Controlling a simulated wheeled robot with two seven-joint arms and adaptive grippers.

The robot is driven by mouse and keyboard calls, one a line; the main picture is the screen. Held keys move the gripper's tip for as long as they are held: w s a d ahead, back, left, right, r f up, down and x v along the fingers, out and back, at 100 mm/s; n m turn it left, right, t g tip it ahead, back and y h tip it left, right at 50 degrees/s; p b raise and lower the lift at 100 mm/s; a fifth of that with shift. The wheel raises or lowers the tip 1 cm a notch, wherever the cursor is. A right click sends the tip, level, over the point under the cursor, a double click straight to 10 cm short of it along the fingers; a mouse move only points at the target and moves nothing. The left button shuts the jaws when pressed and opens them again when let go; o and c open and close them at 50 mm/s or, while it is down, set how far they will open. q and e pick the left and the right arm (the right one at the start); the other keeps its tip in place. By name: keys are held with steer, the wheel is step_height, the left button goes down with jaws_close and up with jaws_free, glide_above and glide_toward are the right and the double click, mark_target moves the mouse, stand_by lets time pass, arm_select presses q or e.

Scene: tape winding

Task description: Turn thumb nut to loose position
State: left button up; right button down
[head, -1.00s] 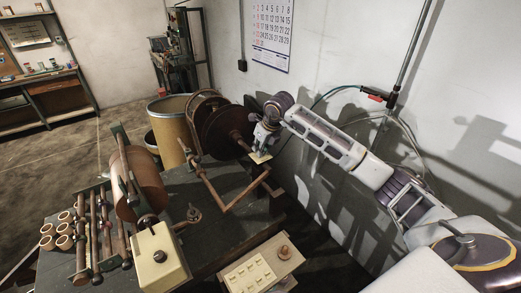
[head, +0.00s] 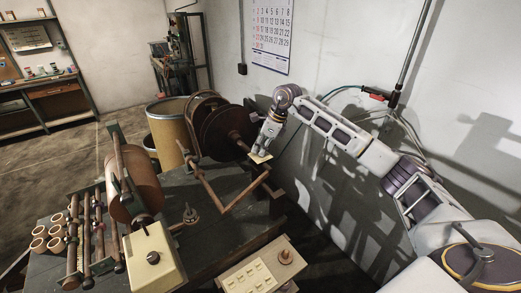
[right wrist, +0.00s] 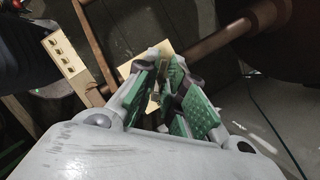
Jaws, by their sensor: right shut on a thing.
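The winder's brown shaft (head: 236,139) sticks out to the right from a dark round flange (head: 217,131). A cream plate (head: 261,158) sits by the shaft's end, just under my right gripper (head: 263,151). In the right wrist view, the green-padded fingers of my right gripper (right wrist: 160,92) are shut on a small brass-coloured piece (right wrist: 154,101), which looks like the thumb nut. The fingers hide most of it, so its turned position cannot be told. The cream plate (right wrist: 149,57) also shows there, behind the fingertips. My left gripper is not in view.
A brown bent bar frame (head: 224,206) stands close below the gripper. A cream box with a dark knob (head: 153,274) and a panel with cream buttons (head: 251,278) are at the front. The white wall (head: 345,60) is close behind my right arm.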

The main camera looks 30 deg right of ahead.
steer(key=n+g+b, duration=0.1)
steer(key=n, duration=0.3)
steer(key=shift+w+n+y, duration=0.1)
steer(key=shift+n+y, duration=0.3)
steer(key=shift+n+g, duration=0.9)
steer(key=shift+n, duration=0.8)
steer(key=shift+n+b, duration=0.3)
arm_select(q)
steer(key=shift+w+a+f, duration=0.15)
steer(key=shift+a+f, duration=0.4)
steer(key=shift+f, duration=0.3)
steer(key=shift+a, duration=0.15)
